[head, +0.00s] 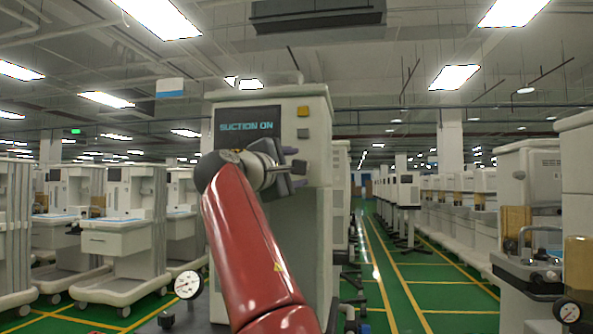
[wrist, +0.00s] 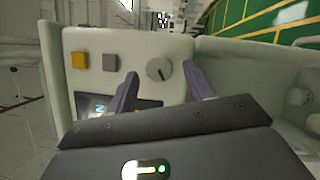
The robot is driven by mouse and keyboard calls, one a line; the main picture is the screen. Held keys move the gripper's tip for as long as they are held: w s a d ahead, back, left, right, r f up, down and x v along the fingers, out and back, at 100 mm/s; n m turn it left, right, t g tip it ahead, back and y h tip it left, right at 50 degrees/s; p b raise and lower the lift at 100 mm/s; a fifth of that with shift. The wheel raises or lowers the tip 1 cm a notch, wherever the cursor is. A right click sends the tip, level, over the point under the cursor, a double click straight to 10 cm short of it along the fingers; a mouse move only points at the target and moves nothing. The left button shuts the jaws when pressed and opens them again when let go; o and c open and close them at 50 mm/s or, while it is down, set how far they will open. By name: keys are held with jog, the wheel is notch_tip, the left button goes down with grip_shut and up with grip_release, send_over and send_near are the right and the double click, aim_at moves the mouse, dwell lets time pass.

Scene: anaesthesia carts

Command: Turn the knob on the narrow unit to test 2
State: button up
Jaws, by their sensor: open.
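The narrow unit (head: 318,135) is a pale upright cabinet with a dark screen (head: 248,125) reading "SUCTION ON". Its front panel also shows in the wrist view (wrist: 185,48). The knob (wrist: 158,69) is a round grey dial with a dark pointer line, below the buttons on the panel. My gripper (head: 294,160) is open in front of the panel. In the wrist view its two fingers (wrist: 161,72) stand on either side of the knob, with a visible gap to each. In the head view my gripper mostly hides the knob. Position labels are not readable.
A yellow button (head: 303,111) and a grey button (head: 303,133) sit above the knob. White carts (head: 125,225) stand at the left. A green aisle (head: 400,275) runs between.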

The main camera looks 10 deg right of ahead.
jog(key=b+v, duration=0.1)
jog(key=v, duration=0.5)
jog(key=shift+s+a+b, duration=0.2)
jog(key=shift+b, duration=0.1)
jog(key=shift+f, duration=0.1)
